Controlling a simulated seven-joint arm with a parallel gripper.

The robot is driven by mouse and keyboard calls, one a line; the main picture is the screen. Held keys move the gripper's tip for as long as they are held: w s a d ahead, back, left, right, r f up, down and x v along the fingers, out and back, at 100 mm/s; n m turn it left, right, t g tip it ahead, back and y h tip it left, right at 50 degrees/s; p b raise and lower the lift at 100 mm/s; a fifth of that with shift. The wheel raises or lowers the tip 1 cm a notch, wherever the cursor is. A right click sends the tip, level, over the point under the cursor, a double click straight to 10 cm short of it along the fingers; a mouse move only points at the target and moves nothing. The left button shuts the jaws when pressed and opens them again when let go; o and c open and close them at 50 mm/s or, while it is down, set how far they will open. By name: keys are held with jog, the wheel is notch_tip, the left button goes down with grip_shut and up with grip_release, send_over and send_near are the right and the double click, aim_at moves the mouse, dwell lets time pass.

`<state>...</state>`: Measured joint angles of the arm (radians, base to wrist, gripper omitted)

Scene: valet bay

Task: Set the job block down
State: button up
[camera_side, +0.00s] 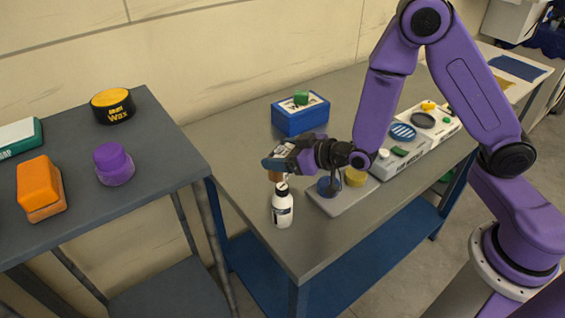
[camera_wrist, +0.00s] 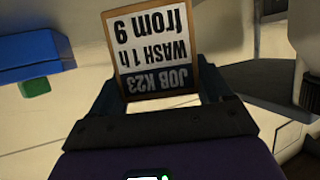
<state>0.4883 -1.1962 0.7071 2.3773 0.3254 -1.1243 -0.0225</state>
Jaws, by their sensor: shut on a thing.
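The job block is a flat tan-edged block with a black and white label, "JOB K23, WASH 1 h from 9", upside down in the wrist view (camera_wrist: 155,48). My gripper (camera_wrist: 158,92) is shut on it. In the side view my gripper (camera_side: 281,161) is above the near bench, and only a small tan part of the block (camera_side: 275,175) shows beneath the fingers. A white bottle with a dark cap (camera_side: 283,208) stands on the bench just below the block in the picture; I cannot tell the gap between them.
A blue box (camera_side: 300,117) with a green piece (camera_side: 301,97) on top stands behind my gripper. A grey tray (camera_side: 333,205) with blue and yellow pieces and a pale caddy (camera_side: 385,169) lie to the right. The left table (camera_side: 90,160) holds several items. Bench left of the bottle is clear.

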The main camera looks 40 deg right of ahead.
jog(key=shift+f, duration=1.55)
jog(key=o, duration=1)
jog(key=shift+f, duration=0.15)
jog(key=shift+o, duration=0.2)
jog(key=shift+r, duration=0.25)
jog(key=v, duration=1.2)
